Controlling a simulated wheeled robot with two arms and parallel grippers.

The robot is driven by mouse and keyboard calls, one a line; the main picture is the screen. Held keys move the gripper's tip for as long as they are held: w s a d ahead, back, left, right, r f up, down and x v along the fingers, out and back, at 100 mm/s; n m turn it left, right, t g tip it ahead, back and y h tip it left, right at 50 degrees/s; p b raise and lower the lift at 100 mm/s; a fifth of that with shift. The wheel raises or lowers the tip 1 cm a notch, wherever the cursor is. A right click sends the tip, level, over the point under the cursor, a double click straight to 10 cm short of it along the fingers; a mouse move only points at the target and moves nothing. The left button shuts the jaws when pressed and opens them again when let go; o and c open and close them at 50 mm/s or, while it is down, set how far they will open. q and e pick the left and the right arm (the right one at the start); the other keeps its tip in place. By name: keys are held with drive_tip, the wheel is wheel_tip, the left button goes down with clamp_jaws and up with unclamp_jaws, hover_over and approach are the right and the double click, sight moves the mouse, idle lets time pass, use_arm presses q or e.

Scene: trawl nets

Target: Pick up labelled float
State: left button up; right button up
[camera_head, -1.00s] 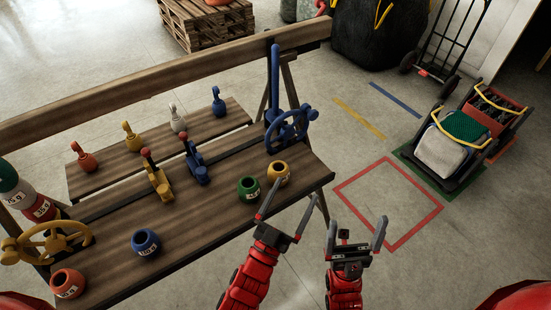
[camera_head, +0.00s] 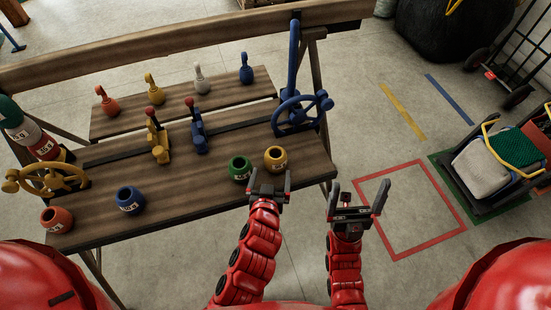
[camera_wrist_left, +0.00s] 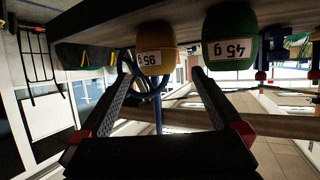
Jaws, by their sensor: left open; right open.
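Several round labelled floats stand on the wooden bench (camera_head: 180,205): red (camera_head: 57,219), blue (camera_head: 129,200), green (camera_head: 240,168) and yellow (camera_head: 275,159). My left gripper (camera_head: 270,183) is open and empty at the bench's front edge, just in front of the yellow and green floats. In the left wrist view the yellow float (camera_wrist_left: 152,38) is beyond the fingertips, and the green float (camera_wrist_left: 229,35) with its white label is to the right. My left gripper shows there too (camera_wrist_left: 165,75). My right gripper (camera_head: 358,200) is open and empty, right of the bench.
A blue handwheel (camera_head: 300,112) stands at the bench's right end, behind the yellow float. A yellow handwheel (camera_head: 45,180) is at the left. Two levers (camera_head: 197,130) stand mid-bench, and several coloured pins stand on the board behind. A red floor square (camera_head: 405,250) lies at right.

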sight(276, 152)
use_arm(q)
drive_tip(key=p+x, duration=0.2)
drive_tip(key=x, duration=0.5)
drive_tip(key=shift+w+d+r, duration=0.1)
drive_tip(key=shift+w+d, duration=0.05)
drive_tip(key=shift+w, duration=0.05)
drive_tip(key=p+x, duration=0.2)
drive_tip(key=x, duration=0.2)
drive_tip(key=shift+w+d+r, duration=0.1)
drive_tip(key=shift+r, duration=0.05)
drive_tip(key=shift+w+f, duration=0.3)
drive_tip(key=shift+w, duration=0.1)
drive_tip(key=c, duration=1.2)
drive_tip(key=shift+r, duration=0.1)
drive_tip(key=shift+r, duration=0.6)
wheel_tip(276, 152, up, 9)
drive_tip(key=shift+f+b, duration=0.15)
drive_tip(key=shift+b, duration=0.5)
